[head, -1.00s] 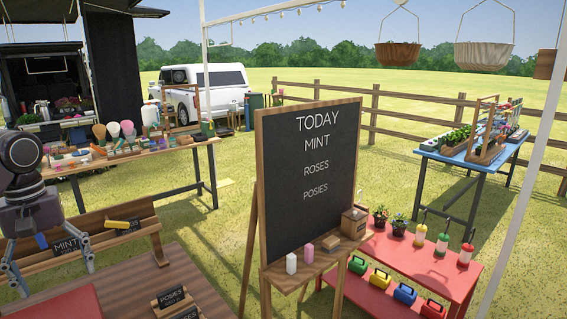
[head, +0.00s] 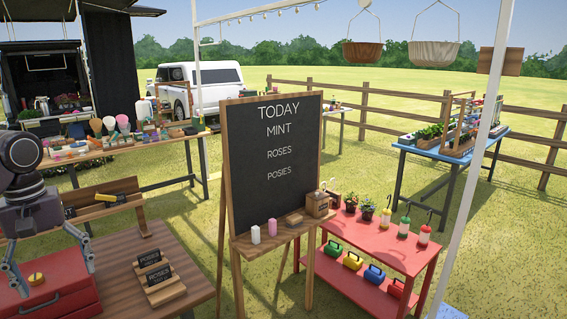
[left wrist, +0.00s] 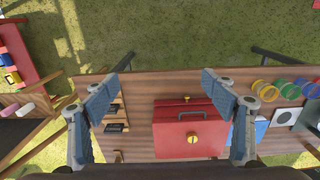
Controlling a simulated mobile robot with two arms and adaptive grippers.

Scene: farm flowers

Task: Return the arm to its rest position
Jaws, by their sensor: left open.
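My left gripper (head: 50,262) is open and empty at the left edge of the head view, above a wooden table with a red box on it. The left wrist view looks down between its two spread fingers (left wrist: 165,95). Between and below them lies the red box (left wrist: 190,132) with a yellow round knob on it. The red box also shows in the head view (head: 65,297). No object is between the fingers. My right gripper is in neither view.
Small signs (head: 155,270) stand on the wooden table (head: 120,250). A chalkboard (head: 272,150) on an easel stands in the middle. A red bench (head: 385,245) with lanterns is to its right. Open grass lies behind.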

